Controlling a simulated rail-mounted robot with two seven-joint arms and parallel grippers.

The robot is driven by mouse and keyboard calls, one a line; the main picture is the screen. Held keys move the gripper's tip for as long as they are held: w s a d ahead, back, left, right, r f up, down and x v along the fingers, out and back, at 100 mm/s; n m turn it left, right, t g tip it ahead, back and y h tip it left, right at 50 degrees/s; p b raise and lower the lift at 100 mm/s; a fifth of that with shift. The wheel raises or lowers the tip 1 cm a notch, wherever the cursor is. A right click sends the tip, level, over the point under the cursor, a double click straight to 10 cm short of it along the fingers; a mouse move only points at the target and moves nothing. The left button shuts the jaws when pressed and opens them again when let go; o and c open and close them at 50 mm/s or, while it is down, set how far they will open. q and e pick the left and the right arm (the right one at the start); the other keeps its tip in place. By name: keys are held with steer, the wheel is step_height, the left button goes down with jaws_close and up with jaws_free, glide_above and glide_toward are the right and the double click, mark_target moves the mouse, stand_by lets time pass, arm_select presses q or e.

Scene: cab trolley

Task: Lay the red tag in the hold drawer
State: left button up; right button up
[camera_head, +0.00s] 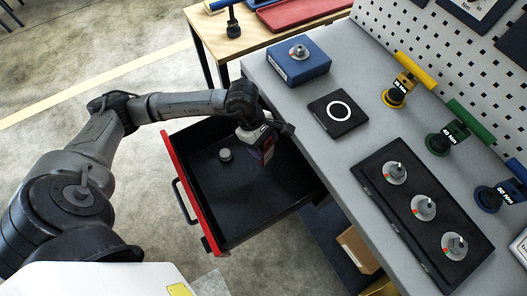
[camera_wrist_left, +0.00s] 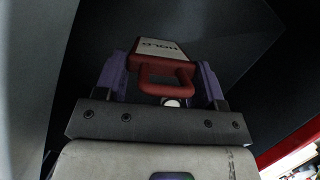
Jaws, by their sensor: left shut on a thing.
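The red tag (camera_head: 268,154) is in my left gripper (camera_head: 264,140), over the inside of the open hold drawer. In the left wrist view the tag (camera_wrist_left: 166,72) shows a red loop handle and a pale face lettered "HOLD". The purple fingers of my left gripper (camera_wrist_left: 160,84) are shut on it from both sides. The drawer (camera_head: 192,190) is black inside with a red front and is pulled out from under the bench. I cannot tell whether the tag touches the drawer floor. My right gripper is in neither view.
A small grey round part (camera_head: 225,155) lies in the drawer, left of the tag. The grey bench (camera_head: 335,150) stands to the right, with a blue block (camera_head: 300,66), a black ringed plate (camera_head: 338,113) and a black tray (camera_head: 400,240) of dial parts. Much of the drawer floor is bare.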

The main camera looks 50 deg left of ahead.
mark_target(263, 152)
arm_select(q)
step_height(263, 152, down, 6)
steer(key=shift+f+b, duration=0.15)
steer(key=shift+b, duration=0.65)
steer(key=shift+f, duration=0.15)
steer(key=o, duration=0.9)
